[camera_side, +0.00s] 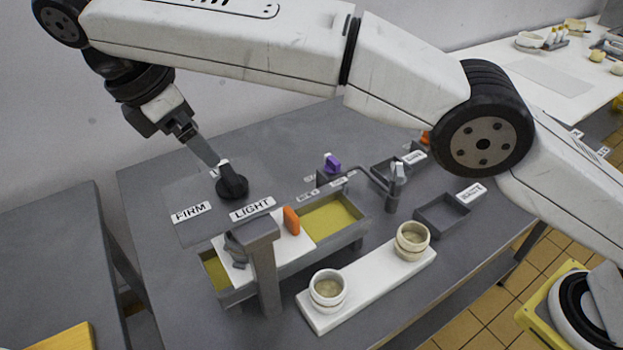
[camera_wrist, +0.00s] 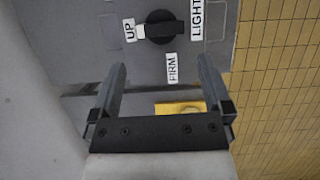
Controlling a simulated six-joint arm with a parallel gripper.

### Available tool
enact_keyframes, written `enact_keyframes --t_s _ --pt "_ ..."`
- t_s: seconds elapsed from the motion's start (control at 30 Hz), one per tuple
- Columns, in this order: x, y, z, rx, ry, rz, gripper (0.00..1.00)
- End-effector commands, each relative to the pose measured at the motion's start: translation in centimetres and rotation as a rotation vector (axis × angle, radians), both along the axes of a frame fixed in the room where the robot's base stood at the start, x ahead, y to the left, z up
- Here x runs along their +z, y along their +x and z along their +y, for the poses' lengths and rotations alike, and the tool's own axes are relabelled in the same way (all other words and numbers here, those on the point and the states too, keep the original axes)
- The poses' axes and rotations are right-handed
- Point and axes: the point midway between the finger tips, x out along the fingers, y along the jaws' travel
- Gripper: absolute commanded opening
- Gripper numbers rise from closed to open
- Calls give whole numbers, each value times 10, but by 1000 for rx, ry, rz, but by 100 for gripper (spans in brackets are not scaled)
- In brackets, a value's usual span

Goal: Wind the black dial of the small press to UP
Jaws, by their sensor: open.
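The black dial (camera_side: 233,185) sits on the small press's grey plate. In the wrist view the dial (camera_wrist: 160,27) shows its white pointer mark facing the UP label (camera_wrist: 129,30). The LIGHT label (camera_wrist: 196,20) is on the opposite side and the FIRM label (camera_wrist: 171,67) is below. In the side view, LIGHT (camera_side: 252,208) and FIRM (camera_side: 191,212) are readable; UP is not visible there. My gripper (camera_side: 217,163) is open, close behind the dial in the side view. In the wrist view my gripper (camera_wrist: 162,64) has both fingers apart, with the dial beyond their tips.
A purple knob (camera_side: 332,163) and an orange handle (camera_side: 291,220) stand to the right of the dial. Two small cups sit on a white board (camera_side: 372,288) in front. Yellow-lined trays (camera_side: 333,217) lie between. The table left of the plate is clear.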

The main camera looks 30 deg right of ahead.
Motion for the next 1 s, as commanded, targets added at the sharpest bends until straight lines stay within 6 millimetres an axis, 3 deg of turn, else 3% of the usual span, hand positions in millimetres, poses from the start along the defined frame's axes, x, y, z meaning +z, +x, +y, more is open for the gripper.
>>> enact_keyframes --t_s 0.67,1.0 --pt "4 0 0 -4 2 -1 100" --pt "-6 23 -26 -88 36 -32 100"
